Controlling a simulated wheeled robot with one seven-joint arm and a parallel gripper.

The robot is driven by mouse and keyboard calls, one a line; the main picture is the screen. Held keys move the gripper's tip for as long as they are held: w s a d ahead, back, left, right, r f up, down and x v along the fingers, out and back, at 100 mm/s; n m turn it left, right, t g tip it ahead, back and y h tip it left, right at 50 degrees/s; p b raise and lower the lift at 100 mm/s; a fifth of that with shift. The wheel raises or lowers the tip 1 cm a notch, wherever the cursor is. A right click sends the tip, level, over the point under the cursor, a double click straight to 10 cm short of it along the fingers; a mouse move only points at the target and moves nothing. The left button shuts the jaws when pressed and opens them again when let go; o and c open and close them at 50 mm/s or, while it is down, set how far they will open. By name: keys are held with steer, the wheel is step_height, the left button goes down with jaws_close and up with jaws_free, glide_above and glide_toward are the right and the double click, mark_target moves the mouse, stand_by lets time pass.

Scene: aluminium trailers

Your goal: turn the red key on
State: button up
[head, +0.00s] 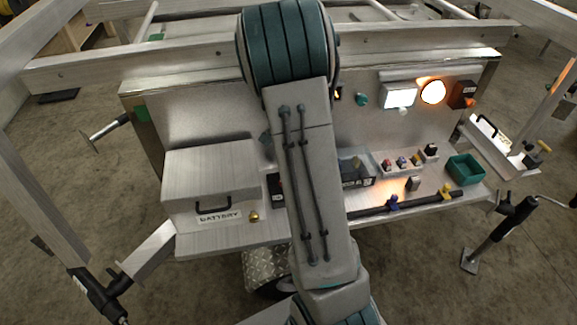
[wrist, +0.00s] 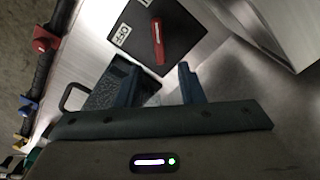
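The red key (wrist: 158,41) shows in the wrist view as a narrow red bar on a black square plate (wrist: 181,28). A white label (wrist: 121,35) on the plate reads OFF, and part of another white label shows at the top edge. The key lies just beyond my gripper (wrist: 158,80), roughly in line with the gap between the two fingers. The fingers are apart with nothing between them, and I see no contact with the key. In the head view my arm hides the key and the gripper.
A battery box (head: 210,178) with a black handle stands left of my arm. To the right are small coloured switches (head: 402,162), a green tray (head: 464,169) and a black bar (head: 420,203) with coloured clamps. Lit lamps (head: 432,92) are on the back panel.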

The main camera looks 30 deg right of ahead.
step_height(320, 180, up, 9)
steer(key=shift+f, duration=0.2)
stand_by(0.6)
steer(key=s+a+r+n+t+p, duration=0.1)
steer(key=s+a+r+n, duration=0.3)
steer(key=s, duration=0.6)
steer(key=s+a+r+n+t+p, duration=0.1)
steer(key=s+a+r+n, duration=0.4)
steer(key=s+a+n, duration=0.3)
steer(key=s+a, duration=0.1)
steer(key=a, duration=0.2)
steer(key=shift+s+r+t+p, duration=0.15)
steer(key=shift+s+t+p, duration=0.2)
steer(key=shift+t+p, duration=0.05)
